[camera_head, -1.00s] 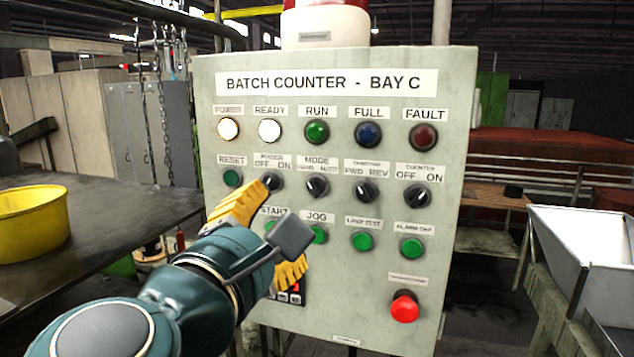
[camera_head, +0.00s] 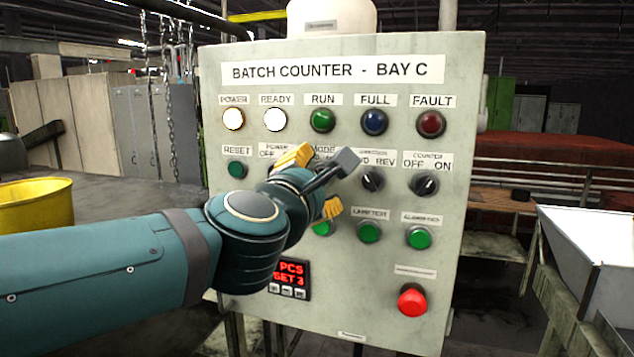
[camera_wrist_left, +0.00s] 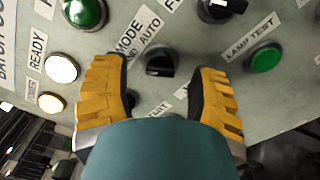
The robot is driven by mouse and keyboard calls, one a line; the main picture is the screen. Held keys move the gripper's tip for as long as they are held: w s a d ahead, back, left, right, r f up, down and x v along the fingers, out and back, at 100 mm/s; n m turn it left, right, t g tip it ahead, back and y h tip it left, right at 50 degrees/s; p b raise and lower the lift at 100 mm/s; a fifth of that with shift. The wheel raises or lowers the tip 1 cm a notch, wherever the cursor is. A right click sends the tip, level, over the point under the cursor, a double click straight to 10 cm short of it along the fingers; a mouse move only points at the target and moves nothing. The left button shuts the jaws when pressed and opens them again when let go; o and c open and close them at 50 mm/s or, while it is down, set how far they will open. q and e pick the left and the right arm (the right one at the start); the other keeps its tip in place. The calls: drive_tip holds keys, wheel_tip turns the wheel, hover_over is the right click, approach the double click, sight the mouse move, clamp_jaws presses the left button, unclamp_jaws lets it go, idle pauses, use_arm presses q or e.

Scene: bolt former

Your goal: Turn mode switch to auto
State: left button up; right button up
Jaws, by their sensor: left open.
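The mode switch is a black rotary knob (camera_wrist_left: 160,62) under a "MODE" label with "AUTO" on it. In the left wrist view it sits between the open yellow fingers of my left gripper (camera_wrist_left: 158,85), a little beyond the fingertips. I see no contact. My left gripper also shows in the head view (camera_head: 318,182), in front of the panel (camera_head: 340,320), where it hides the mode knob and most of its label. My right gripper is not in view.
Close around are the direction knob (camera_head: 372,179), the counter knob (camera_head: 424,184), the green lamp test button (camera_head: 369,232) and the reset button (camera_head: 236,169). A red mushroom button (camera_head: 412,300) is low on the right. A yellow bin (camera_head: 38,204) stands at left.

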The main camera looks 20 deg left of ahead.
use_arm(q)
drive_tip(key=shift+w, duration=0.5)
clamp_jaws()
drive_tip(key=shift+m, duration=0.4)
drive_tip(key=shift+r+m+p, duration=0.15)
drive_tip(key=shift+m+p, duration=2.65)
drive_tip(key=shift+m, duration=2.7)
